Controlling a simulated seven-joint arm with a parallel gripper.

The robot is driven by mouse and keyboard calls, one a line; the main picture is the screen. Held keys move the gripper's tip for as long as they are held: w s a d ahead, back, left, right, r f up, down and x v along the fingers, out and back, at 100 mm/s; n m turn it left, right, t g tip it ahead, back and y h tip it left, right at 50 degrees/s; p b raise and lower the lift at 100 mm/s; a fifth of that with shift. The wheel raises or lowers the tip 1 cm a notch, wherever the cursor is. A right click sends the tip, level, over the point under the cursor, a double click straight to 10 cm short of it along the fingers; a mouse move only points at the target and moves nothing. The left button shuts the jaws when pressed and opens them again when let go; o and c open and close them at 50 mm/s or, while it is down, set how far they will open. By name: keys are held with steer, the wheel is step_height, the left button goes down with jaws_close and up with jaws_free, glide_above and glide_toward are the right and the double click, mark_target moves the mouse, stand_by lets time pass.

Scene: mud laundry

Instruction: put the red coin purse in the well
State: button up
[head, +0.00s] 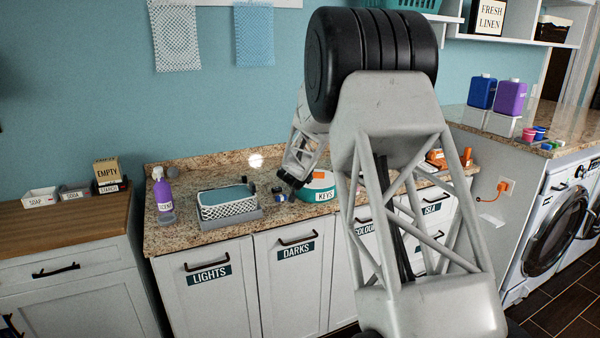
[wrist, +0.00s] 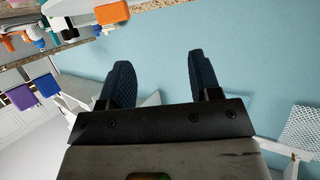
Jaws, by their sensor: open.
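My gripper (head: 287,181) hangs low over the counter, just left of the round teal and white KEYS container (head: 325,195). In the wrist view my gripper (wrist: 165,85) is open, with nothing between its dark fingers. A small orange-red item (head: 320,174) shows at the top of the KEYS container; I cannot tell whether it is the coin purse. An orange block (wrist: 112,13) shows beyond the fingers at the top of the wrist view. No clearly red purse shows, and I cannot tell which thing is the well. My arm hides part of the counter.
A grey tray (head: 231,221) with a patterned box stands left of my gripper, beside a purple spray bottle (head: 163,196). Small dark items (head: 279,195) lie between tray and KEYS container. Orange items (head: 437,157) stand behind my arm. Purple (head: 509,98) and blue (head: 481,92) bottles stand right.

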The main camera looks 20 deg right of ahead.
stand_by(0.4)
steer(key=s+a+r+n+g+y, duration=0.1)
steer(key=s+a+r+n+y, duration=0.15)
steer(key=s+a+r, duration=0.65)
steer(key=s+a+r+n+g+y, duration=0.2)
steer(key=s+a+r+y, duration=0.15)
steer(key=s+a, duration=1.1)
steer(key=s+a+f+g, duration=0.1)
steer(key=s+g, duration=0.1)
steer(key=s, duration=1.1)
steer(key=s+a+f+n+g, duration=0.1)
steer(key=s+a+f+g, duration=0.1)
steer(key=s, duration=1.2)
steer(key=s+a+f+g, duration=0.1)
steer(key=s+f+g, duration=0.1)
steer(key=s, duration=1.1)
steer(key=shift+s+a+y, duration=0.3)
steer(key=shift+s, duration=0.05)
